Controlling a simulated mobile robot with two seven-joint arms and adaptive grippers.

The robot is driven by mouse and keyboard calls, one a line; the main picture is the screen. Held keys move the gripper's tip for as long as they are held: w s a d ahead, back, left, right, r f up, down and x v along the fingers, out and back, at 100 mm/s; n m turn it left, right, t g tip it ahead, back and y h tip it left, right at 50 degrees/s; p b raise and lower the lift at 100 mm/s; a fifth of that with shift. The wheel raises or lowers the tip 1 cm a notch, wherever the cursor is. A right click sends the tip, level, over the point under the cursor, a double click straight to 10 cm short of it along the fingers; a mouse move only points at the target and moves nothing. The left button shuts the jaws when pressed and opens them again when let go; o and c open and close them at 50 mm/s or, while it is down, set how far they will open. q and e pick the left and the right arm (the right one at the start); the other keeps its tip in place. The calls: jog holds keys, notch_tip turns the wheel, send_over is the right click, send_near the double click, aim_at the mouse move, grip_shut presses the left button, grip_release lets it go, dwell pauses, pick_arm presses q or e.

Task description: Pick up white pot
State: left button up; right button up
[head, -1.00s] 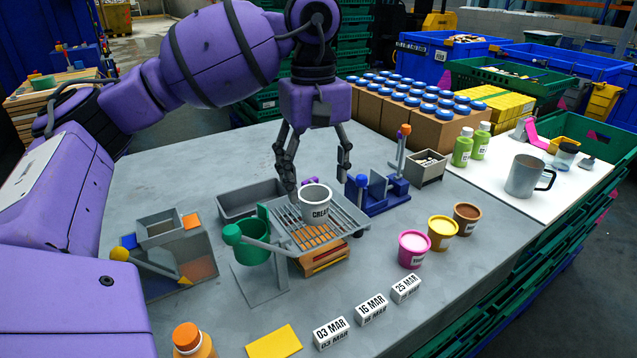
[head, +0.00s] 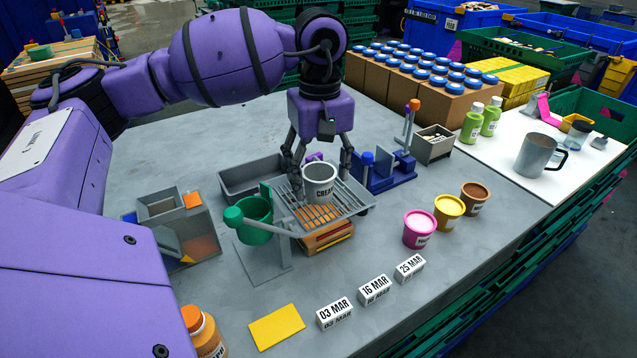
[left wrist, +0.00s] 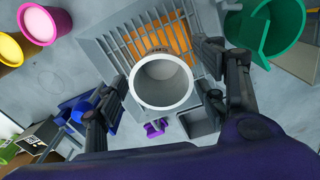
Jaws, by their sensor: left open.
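The white pot (head: 319,184), marked "CREAM", stands upright on a grey slatted rack (head: 349,199). My left gripper (head: 322,176) is lowered over it, with its fingers spread on either side of the pot. I cannot tell whether a finger touches the pot. My right gripper is not in view.
A green cup (head: 254,222) on a stand is left of the rack. A blue fixture (head: 388,175) is close on the right. Pink (head: 419,230), yellow (head: 449,212) and brown (head: 475,198) pots stand farther right. Date blocks (head: 334,313) lie in front.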

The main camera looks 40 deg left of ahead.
pick_arm(q)
jog(key=shift+c, duration=0.2)
jog(key=c, duration=1.1)
jog(key=shift+c, duration=0.7)
jog(key=shift+r, duration=0.15)
